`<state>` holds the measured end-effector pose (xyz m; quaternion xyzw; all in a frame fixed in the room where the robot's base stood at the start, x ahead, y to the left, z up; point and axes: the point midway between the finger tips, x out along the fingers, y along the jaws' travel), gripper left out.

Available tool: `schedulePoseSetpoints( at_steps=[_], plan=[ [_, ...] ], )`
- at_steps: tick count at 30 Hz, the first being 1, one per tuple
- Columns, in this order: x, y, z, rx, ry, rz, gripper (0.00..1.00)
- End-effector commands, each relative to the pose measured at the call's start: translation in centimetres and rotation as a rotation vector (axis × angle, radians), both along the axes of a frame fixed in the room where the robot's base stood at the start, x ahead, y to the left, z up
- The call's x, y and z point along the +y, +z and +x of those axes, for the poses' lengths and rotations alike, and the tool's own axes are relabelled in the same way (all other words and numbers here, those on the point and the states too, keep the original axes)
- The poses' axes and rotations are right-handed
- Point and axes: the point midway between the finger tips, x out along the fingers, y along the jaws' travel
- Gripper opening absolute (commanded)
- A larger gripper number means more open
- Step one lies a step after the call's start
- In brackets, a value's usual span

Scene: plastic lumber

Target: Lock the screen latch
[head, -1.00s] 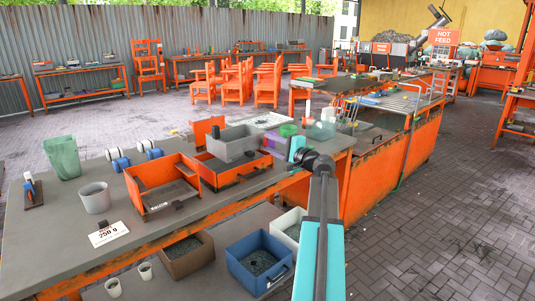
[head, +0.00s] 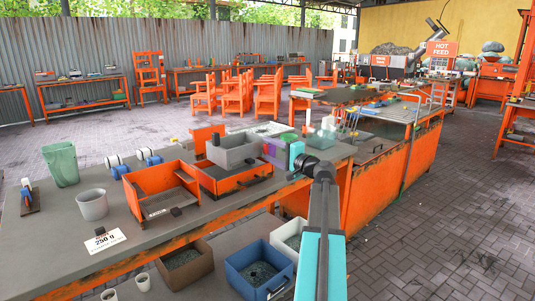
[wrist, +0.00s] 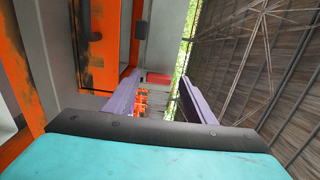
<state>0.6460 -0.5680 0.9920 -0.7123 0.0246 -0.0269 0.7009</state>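The sieve-like station is an orange drawer unit (head: 240,183) with a grey open box (head: 234,150) on it, on the near bench. I cannot pick out the screen latch with certainty. The wrist view shows a small dark tab (wrist: 140,30) on a grey wall and a dark handle (wrist: 92,33) on an orange front, both left of the fingers' gap. My gripper (head: 277,150) is just right of the grey box in the head view. In the wrist view its two purple fingers are apart, with nothing between them (wrist: 158,97).
An orange open-front bin (head: 160,197), a grey cup (head: 92,204), a green container (head: 61,163) and a 250 g card (head: 103,241) are on the bench. Blue (head: 259,272) and brown (head: 185,266) bins are below it.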

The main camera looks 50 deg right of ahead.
Motion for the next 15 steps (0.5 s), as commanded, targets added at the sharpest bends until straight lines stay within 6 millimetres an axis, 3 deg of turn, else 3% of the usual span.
schedulePoseSetpoints(
  at_steps=[15],
  plan=[
    [0.1,-0.2,-1.0,0.003,-0.001,0.001,0.5]
  ],
)
